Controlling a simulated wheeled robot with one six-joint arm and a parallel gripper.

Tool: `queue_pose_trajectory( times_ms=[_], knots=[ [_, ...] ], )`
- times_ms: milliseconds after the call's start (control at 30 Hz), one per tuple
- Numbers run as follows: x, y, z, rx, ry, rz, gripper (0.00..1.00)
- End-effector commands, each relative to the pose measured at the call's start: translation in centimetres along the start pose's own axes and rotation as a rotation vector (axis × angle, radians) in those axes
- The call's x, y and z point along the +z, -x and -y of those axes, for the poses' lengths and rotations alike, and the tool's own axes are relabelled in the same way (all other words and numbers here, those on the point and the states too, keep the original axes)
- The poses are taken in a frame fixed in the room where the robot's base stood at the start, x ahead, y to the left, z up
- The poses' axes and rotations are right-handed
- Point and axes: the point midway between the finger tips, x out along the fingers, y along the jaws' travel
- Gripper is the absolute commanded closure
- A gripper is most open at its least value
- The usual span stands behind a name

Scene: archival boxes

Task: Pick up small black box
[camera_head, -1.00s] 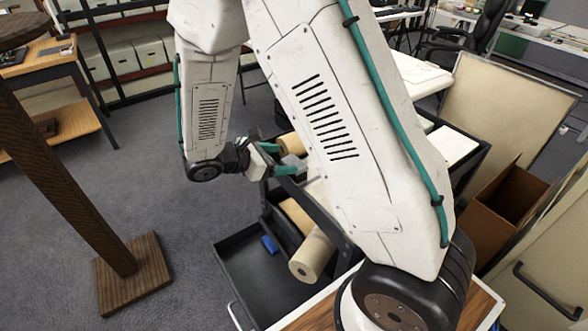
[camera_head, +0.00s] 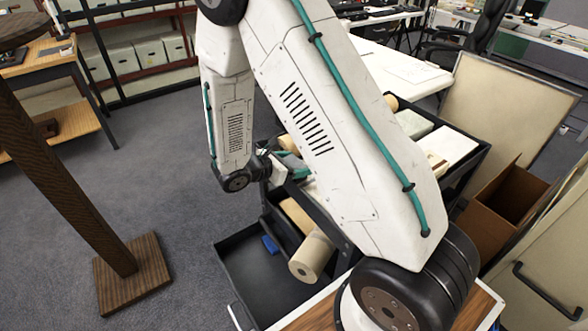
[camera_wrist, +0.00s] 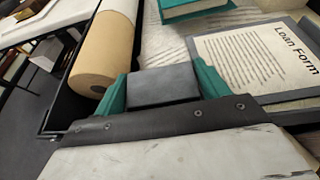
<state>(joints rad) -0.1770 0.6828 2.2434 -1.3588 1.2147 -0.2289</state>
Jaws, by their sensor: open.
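The small black box (camera_wrist: 161,90) shows in the wrist view as a dark grey block between the two green fingers of my gripper (camera_wrist: 161,74). The fingers stand open on its left and right; I cannot tell whether either touches it. The box's lower part is hidden behind the gripper body. In the head view my gripper (camera_head: 295,168) is over the near left side of the black cart, partly hidden by my arm. I cannot make out the box there.
In the wrist view a brown paper roll (camera_wrist: 99,62) lies left of my gripper, a green book (camera_wrist: 195,8) beyond it, and a Loan Form sheet (camera_wrist: 255,57) to the right. In the head view a black tray (camera_head: 258,280) with a blue item (camera_head: 270,245) extends from the cart.

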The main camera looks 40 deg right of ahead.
Motion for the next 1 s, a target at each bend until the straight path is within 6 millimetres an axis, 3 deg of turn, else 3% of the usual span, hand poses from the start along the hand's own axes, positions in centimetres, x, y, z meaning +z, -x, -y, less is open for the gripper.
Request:
queue_pose_trajectory(
  times_ms=[100, 200, 667, 1000],
  knots=[
    [0.0, 0.0, 0.0, 0.0, 0.0, 0.0, 0.26],
    [0.0, 0.0, 0.0, 0.0, 0.0, 0.0, 0.54],
    [0.8, 0.4, -0.1, 0.001, -0.003, 0.0, 0.55],
    [5.7, 2.4, -0.1, 0.002, -0.007, 0.0, 0.55]
  ],
)
